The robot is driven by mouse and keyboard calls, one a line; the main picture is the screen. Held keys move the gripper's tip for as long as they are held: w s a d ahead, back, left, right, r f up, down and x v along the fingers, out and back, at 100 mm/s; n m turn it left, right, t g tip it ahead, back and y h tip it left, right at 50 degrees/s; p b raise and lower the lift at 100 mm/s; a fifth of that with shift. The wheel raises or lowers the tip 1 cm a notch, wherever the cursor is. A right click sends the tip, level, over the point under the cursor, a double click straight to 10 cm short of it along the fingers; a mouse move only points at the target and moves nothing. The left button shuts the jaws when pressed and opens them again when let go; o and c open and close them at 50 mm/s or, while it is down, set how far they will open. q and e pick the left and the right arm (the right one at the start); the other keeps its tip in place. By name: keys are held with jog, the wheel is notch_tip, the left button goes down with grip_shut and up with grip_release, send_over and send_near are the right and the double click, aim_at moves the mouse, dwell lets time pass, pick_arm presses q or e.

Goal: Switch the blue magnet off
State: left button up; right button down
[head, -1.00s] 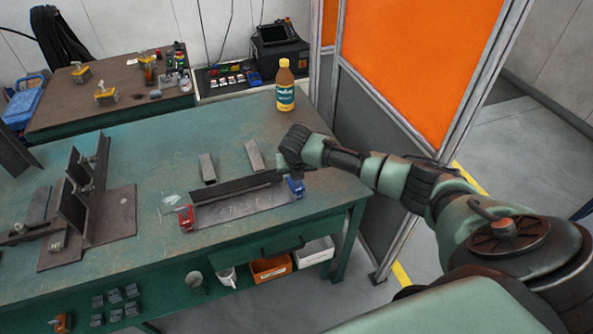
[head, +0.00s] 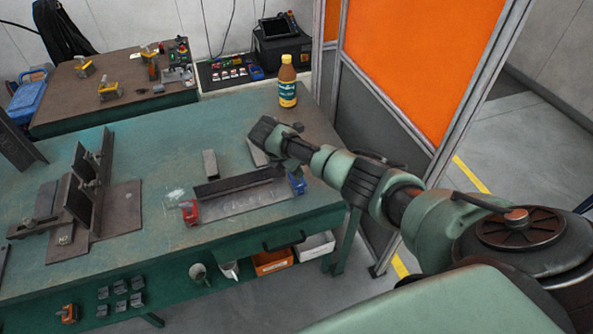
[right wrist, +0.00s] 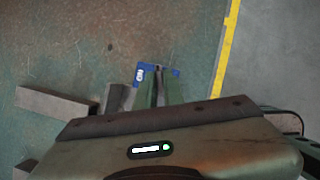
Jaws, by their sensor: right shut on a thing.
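The blue magnet (head: 298,184) sits at the right end of a dark steel angle piece on the green workbench. In the right wrist view the blue magnet (right wrist: 142,74) shows on both sides of my right fingertips. My right gripper (right wrist: 158,82) is shut on a small dark part at the magnet, which looks like its knob. The fingers mostly cover that part, so I cannot tell its setting. In the head view the right gripper's body (head: 268,140) is above and behind the angle piece, its fingertips hidden. My left gripper is not in view.
A red magnet (head: 190,212) sits at the angle's left end. Two steel bars lie behind the angle (head: 238,184). A bottle (head: 287,80) stands at the back right. A welded fixture (head: 122,200) stands left. An orange screen (head: 425,60) rises beyond the bench's right edge.

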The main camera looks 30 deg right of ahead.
jog(key=m+g+b, duration=0.1)
jog(key=m, duration=0.2)
jog(key=shift+w, duration=0.15)
jog(key=shift+m+g+b, duration=0.4)
jog(key=shift+m+b, duration=0.3)
jog(key=c, duration=1.5)
grip_release()
jog(key=v, duration=0.8)
jog(key=shift+d+b, duration=0.15)
jog(key=shift+b, duration=0.15)
